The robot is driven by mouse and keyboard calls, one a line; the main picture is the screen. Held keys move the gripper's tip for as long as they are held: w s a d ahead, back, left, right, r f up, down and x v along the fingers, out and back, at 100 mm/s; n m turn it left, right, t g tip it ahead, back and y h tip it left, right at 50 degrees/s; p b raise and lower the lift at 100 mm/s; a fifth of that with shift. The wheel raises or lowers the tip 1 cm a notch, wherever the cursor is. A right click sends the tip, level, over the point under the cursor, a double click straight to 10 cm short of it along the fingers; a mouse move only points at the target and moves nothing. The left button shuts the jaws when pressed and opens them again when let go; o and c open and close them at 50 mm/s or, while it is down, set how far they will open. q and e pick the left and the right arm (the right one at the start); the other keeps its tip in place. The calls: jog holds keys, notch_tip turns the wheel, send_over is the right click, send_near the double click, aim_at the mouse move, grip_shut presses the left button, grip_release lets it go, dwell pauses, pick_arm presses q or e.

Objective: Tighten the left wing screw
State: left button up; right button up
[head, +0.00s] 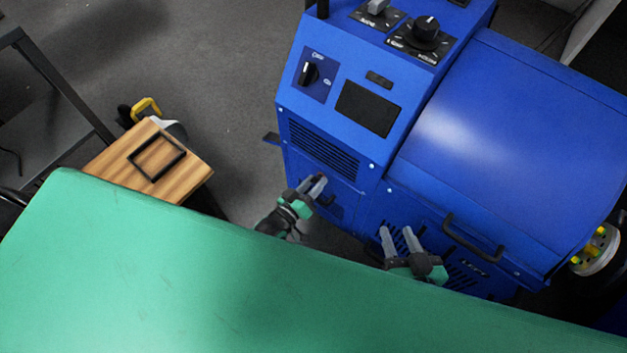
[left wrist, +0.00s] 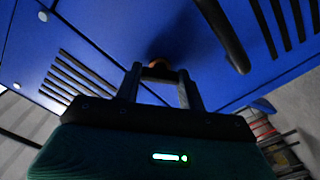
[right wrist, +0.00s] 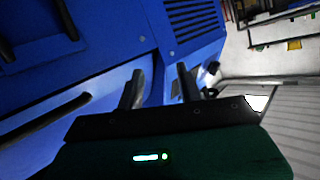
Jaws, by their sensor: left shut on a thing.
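My left gripper (head: 315,184) is at the front panel of the blue machine, beside a black handle (head: 325,201). In the left wrist view its two fingers (left wrist: 160,84) are closed on a small dark, reddish-brown piece (left wrist: 160,71) against the blue panel, which I take to be the left wing screw. Most of it is hidden between the fingers, and the head view does not show it. My right gripper (head: 400,240) is open and empty in front of the lower panel, left of another black handle (head: 472,238); its spread fingers also show in the right wrist view (right wrist: 160,85).
The blue machine (head: 470,110) has knobs, a dark screen (head: 367,108) and vents (head: 323,148). A green surface (head: 180,290) fills the foreground below both grippers. A wooden-topped box (head: 190,180) stands at left. Grey floor (head: 225,70) is clear between box and machine.

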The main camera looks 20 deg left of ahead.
pick_arm(q)
jog(key=m+p, duration=0.1)
jog(key=m, duration=0.2)
jog(key=shift+m, duration=0.3)
jog(key=shift+m+p, duration=0.55)
jog(key=shift+m, duration=1.35)
pick_arm(e)
jog(key=shift+s+d+f+g+h, duration=0.15)
jog(key=shift+d+g+h, duration=0.4)
jog(key=shift+d+g, duration=0.4)
jog(key=shift+d+f+g+h, duration=0.1)
jog(key=shift+d+g+h, duration=0.5)
jog(key=shift+d, duration=0.55)
jog(key=shift+d+f, duration=0.1)
pick_arm(q)
jog(key=o, duration=1)
jog(key=shift+s, duration=0.1)
jog(key=p+v, duration=0.1)
jog(key=v, duration=1.2)
jog(key=shift+s+a+p, duration=0.1)
jog(key=shift+s+p, duration=0.2)
pick_arm(e)
jog(key=d, duration=0.1)
jog(key=s+d+g+h, duration=0.1)
jog(key=d+g, duration=0.1)
jog(key=shift+s, duration=0.25)
